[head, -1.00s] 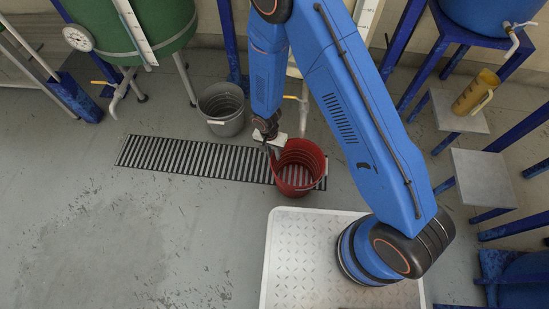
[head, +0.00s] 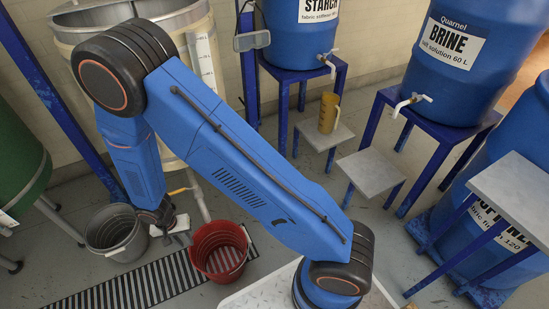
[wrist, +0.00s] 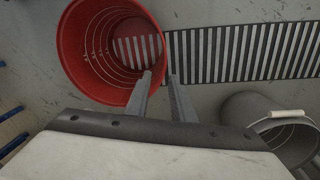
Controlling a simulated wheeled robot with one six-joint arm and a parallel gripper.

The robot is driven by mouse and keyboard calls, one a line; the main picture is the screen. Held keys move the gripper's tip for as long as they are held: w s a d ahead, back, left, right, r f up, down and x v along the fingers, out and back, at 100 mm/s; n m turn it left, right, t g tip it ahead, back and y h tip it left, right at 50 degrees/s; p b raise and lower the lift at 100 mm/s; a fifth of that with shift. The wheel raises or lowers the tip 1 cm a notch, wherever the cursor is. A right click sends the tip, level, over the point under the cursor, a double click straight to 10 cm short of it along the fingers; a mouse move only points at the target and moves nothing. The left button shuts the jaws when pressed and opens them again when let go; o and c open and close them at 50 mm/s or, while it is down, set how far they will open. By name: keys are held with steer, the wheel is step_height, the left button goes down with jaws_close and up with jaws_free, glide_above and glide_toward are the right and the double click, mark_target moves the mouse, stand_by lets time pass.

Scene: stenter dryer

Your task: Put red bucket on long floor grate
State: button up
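The red bucket (head: 205,240) stands upright at the near right end of the long floor grate (head: 135,287). Grate bars show inside it. In the wrist view the red bucket (wrist: 76,62) is at upper left and the striped grate (wrist: 235,50) runs to the right from it. My gripper (head: 180,238) is at the bucket's left side in the head view. In the wrist view my gripper (wrist: 160,76) has its two fingers apart, one over the rim and one just outside it. Whether they touch the wall is unclear.
A grey bucket (head: 115,232) stands left of my gripper, beside the grate. Blue barrels (head: 460,55) on stands, a yellow jug (head: 329,112) on a small platform and a green tank (head: 18,160) surround the area.

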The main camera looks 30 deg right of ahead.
steer(key=w+d+r+t, duration=0.1)
steer(key=d+r, duration=0.5)
steer(key=r, duration=0.4)
steer(key=w+d+r+n+y, duration=0.1)
steer(key=d+r, duration=0.5)
steer(key=r, duration=0.5)
steer(key=w+d+r+t, duration=0.1)
steer(key=d+r, duration=0.5)
steer(key=r, duration=0.4)
steer(key=s+d+r+n+t, duration=0.1)
steer(key=s+d+r, duration=0.7)
steer(key=s, duration=0.2)
steer(key=s+d+r+n+t, duration=0.1)
steer(key=s+d+r+t, duration=0.1)
steer(key=s+d+r, duration=0.6)
steer(key=s, duration=0.3)
steer(key=shift+d, duration=0.4)
